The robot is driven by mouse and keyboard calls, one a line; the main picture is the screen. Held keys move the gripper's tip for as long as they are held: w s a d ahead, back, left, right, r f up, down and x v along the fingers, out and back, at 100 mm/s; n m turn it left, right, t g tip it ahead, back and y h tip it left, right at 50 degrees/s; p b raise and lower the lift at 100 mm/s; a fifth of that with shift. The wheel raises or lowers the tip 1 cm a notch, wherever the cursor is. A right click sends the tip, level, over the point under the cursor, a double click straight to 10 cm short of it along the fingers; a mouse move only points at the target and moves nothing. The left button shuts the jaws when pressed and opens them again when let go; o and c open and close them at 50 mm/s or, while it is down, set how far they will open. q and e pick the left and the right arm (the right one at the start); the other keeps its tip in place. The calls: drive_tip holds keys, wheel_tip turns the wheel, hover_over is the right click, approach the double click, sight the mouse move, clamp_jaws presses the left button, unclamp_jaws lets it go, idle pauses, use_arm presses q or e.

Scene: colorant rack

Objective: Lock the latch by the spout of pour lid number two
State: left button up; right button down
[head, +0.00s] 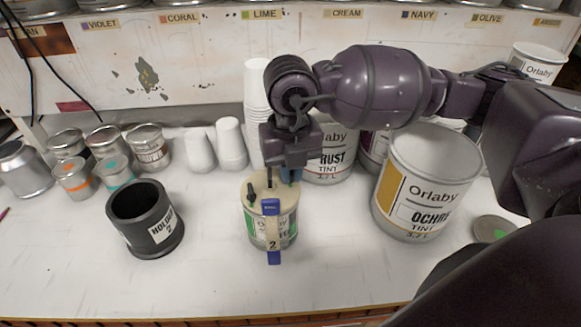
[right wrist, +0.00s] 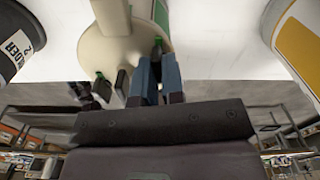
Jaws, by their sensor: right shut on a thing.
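Pour lid number two (head: 259,188) is cream and sits on a small upright can (head: 288,225) with a green-and-white label. One dark, green-tipped latch (right wrist: 102,86) stands apart from the fingers. My right gripper (head: 283,175) is at the lid's back edge. Its blue fingers (right wrist: 157,80) are shut on another dark, green-tipped latch (right wrist: 157,47), mostly hidden between them. My left gripper is not in view.
A black holder marked 2 (head: 146,222) stands at left, a large ochre can (head: 430,170) at right. White cups (head: 231,143) and a rust can (head: 333,152) stand behind. Small tins (head: 73,178) crowd the far left. The front of the white table (head: 215,285) is clear.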

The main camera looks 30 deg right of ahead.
idle(0.5)
drive_tip(key=c, duration=1.2)
unclamp_jaws()
drive_tip(key=shift+r, duration=0.1)
wheel_tip(320, 180, up, 11)
drive_tip(key=shift+f, duration=0.2)
drive_tip(key=shift+s, duration=0.1)
